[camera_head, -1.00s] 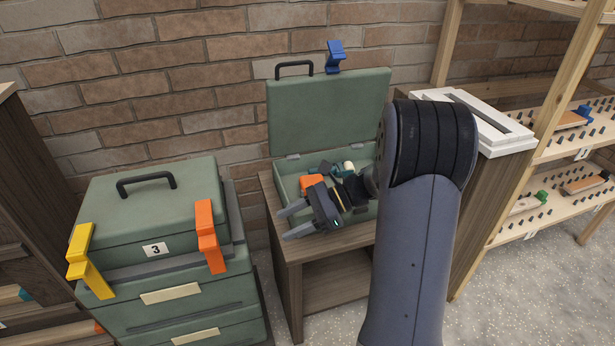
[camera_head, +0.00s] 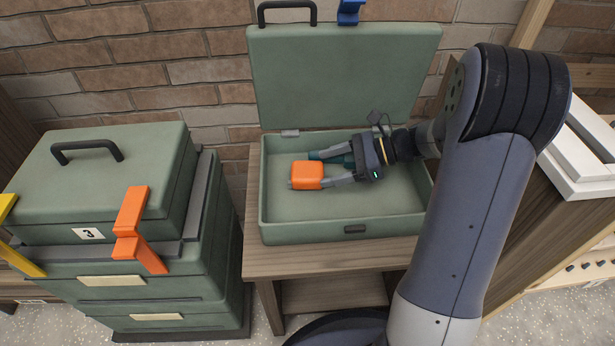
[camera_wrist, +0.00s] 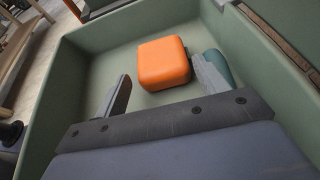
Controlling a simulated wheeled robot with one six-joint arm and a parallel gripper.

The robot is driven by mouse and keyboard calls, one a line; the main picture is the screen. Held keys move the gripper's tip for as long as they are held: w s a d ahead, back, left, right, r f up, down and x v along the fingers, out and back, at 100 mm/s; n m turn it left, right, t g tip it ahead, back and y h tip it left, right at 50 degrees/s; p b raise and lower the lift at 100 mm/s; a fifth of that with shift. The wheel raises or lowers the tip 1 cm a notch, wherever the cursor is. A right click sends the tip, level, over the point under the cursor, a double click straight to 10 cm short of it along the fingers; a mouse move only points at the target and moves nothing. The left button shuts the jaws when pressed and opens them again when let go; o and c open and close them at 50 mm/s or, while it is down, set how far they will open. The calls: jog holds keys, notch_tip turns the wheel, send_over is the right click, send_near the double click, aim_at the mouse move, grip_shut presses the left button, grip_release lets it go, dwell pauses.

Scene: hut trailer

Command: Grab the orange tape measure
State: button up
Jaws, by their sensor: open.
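The orange tape measure (camera_head: 306,175) is a rounded block lying on the floor of an open green toolbox (camera_head: 345,229), left of the middle. My gripper (camera_head: 319,168) reaches into the box from the right, its fingers spread and pointing left at the tape measure. In the wrist view the tape measure (camera_wrist: 163,63) is just beyond the fingertips (camera_wrist: 160,70), closer to the right finger. I cannot tell whether a finger touches it. Nothing is held. A teal object (camera_wrist: 218,66) lies beside the right finger, partly hidden.
The toolbox lid (camera_head: 340,75) stands open behind, and the box walls surround my gripper. The box sits on a wooden stand (camera_head: 300,259). At left is a stack of green cases (camera_head: 100,190) with orange and yellow clamps. A brick wall is behind.

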aim_at(312, 169)
jog(key=b+x, duration=0.2)
jog(key=x, duration=0.4)
jog(key=shift+r+b, duration=0.2)
jog(key=shift+b, duration=0.15)
jog(key=c, duration=0.8)
